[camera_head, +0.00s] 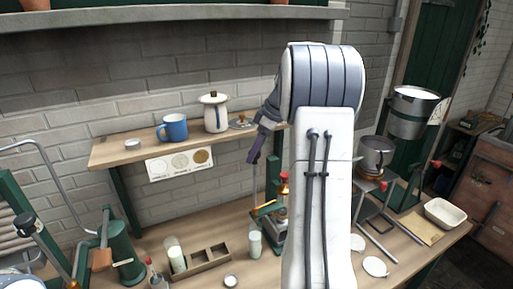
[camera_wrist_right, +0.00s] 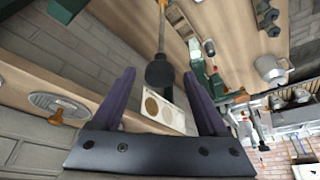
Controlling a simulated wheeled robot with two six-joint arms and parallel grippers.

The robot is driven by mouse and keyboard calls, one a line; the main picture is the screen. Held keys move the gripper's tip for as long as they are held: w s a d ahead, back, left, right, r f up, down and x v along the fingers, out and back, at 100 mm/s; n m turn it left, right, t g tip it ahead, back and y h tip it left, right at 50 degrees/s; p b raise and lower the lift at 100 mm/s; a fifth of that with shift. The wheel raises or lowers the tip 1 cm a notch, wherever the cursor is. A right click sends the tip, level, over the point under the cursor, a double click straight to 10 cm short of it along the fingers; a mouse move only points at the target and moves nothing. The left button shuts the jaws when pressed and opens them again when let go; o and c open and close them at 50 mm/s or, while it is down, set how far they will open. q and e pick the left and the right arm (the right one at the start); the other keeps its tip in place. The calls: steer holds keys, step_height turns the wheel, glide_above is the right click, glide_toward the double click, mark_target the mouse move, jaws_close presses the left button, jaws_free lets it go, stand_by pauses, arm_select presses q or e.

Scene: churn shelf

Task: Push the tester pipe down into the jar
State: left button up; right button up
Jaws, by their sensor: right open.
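My right gripper (camera_head: 254,150) hangs at the end of the right arm, over the bench. In the right wrist view the gripper (camera_wrist_right: 160,78) is open, with its two purple fingers apart. Between them shows a dark round knob (camera_wrist_right: 159,72) on a thin rod, which looks like the tester pipe (camera_wrist_right: 162,32). I cannot tell whether the fingers touch it. In the head view the thin pipe (camera_head: 254,184) runs down below the gripper. A glass jar with white contents (camera_head: 255,244) stands on the bench under it. Where the pipe's lower end sits is unclear. My left gripper is not in view.
A green stand with a red top (camera_head: 281,210) is close beside the jar. A wooden rack (camera_head: 208,262) is to the left. A raised shelf (camera_head: 110,152) holds a blue mug (camera_head: 174,128) and a lidded white pot (camera_head: 214,112). A metal pot (camera_head: 375,156) stands at right.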

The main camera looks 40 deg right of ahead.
jaws_close()
stand_by(1.4)
